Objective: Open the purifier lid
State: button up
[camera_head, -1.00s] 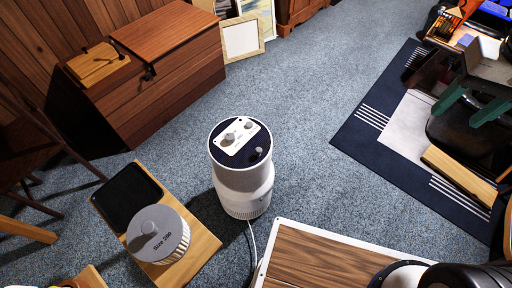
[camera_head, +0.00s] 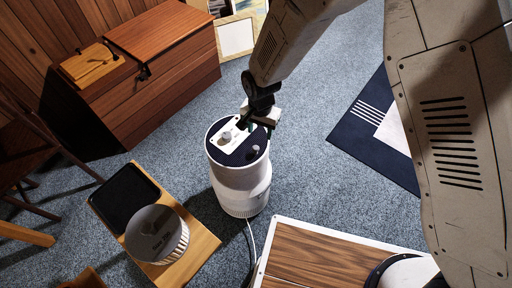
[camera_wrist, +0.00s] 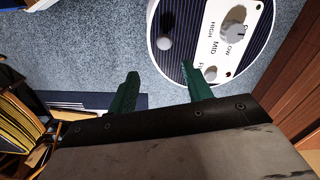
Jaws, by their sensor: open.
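The purifier (camera_head: 240,187) is a white upright cylinder standing on the carpet. Its round dark lid (camera_head: 218,158) carries a white control panel with knobs and a small grey knob (camera_head: 252,152) near the rim. The lid appears closed. My gripper (camera_wrist: 160,69) is open and empty, its two green fingers spread. In the head view it hangs over the far right side of the purifier top. In the wrist view the lid (camera_wrist: 178,62) lies beyond the fingertips, and the right finger overlaps the panel edge. The small knob (camera_wrist: 164,43) shows beyond the fingertips. Contact cannot be told.
A grey filter-like cylinder (camera_head: 157,235) and a black tray (camera_head: 126,194) sit on a wooden board at lower left. A wooden chest (camera_head: 165,75) stands behind. A white-edged wooden top (camera_head: 320,255) is in front. Carpet around the purifier is mostly clear; a white cable runs from it.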

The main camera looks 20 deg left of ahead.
aim_at(256, 147)
jog(key=f, duration=0.7)
jog(key=s+a+f, duration=0.1)
jog(key=f, duration=0.2)
jog(key=shift+a+f, duration=0.1)
jog(key=shift+f, duration=0.05)
grip_shut()
